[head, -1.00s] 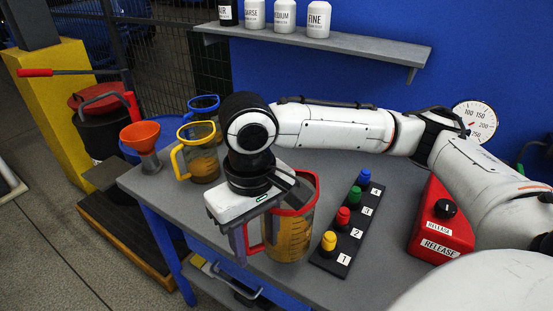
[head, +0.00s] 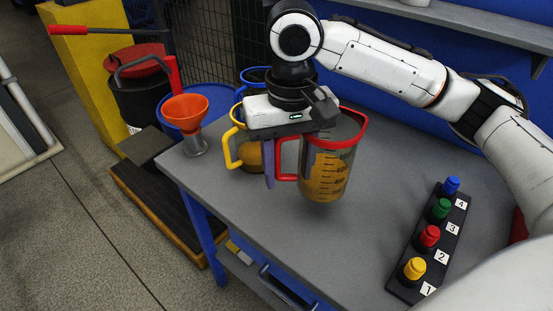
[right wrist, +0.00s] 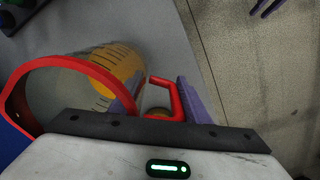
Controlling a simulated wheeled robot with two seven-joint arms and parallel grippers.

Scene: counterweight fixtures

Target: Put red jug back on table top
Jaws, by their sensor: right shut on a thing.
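The red jug (head: 328,168) is a clear measuring jug with a red rim and red handle, holding an amber filling. My right gripper (head: 277,166) is shut on its handle, with purple fingers either side of it. The jug is upright over the grey table top (head: 300,240), seemingly a little above it, with a faint shadow below. In the right wrist view the red handle (right wrist: 168,92) sits between the purple fingers. Purple prongs at that view's top right edge (right wrist: 268,5) may be my left gripper's fingers; most is cut off.
A yellow-handled jug (head: 236,150) and a blue-rimmed jug (head: 250,76) stand behind and left, partly hidden. An orange funnel (head: 186,112) is at the table's left corner. A button strip (head: 432,240) lies on the right. The front middle of the table is clear.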

